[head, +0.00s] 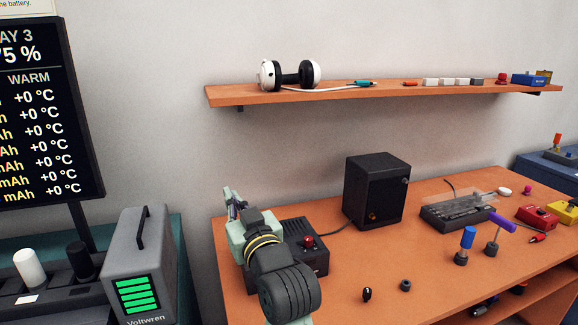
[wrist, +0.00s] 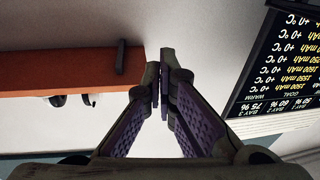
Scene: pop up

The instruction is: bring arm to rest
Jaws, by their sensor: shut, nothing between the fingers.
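My gripper (head: 232,203) is shut and empty, above the left end of the orange table (head: 350,290) in the head view. My arm reaches up from the bottom of that view and partly hides a black box with a red knob (head: 309,242). In the wrist view the fingertips of my gripper (wrist: 163,75) are together with nothing between them. The wrist view looks upside down, with the orange shelf (wrist: 70,68) at left and the dark display screen (wrist: 285,70) at right.
A black speaker (head: 375,190) stands on the table right of my arm. A grey battery unit (head: 140,265) stands to the left. The shelf (head: 230,96) on the wall holds white headphones (head: 268,74). Small knobs and tools lie at the table's right. The wall space above my gripper is clear.

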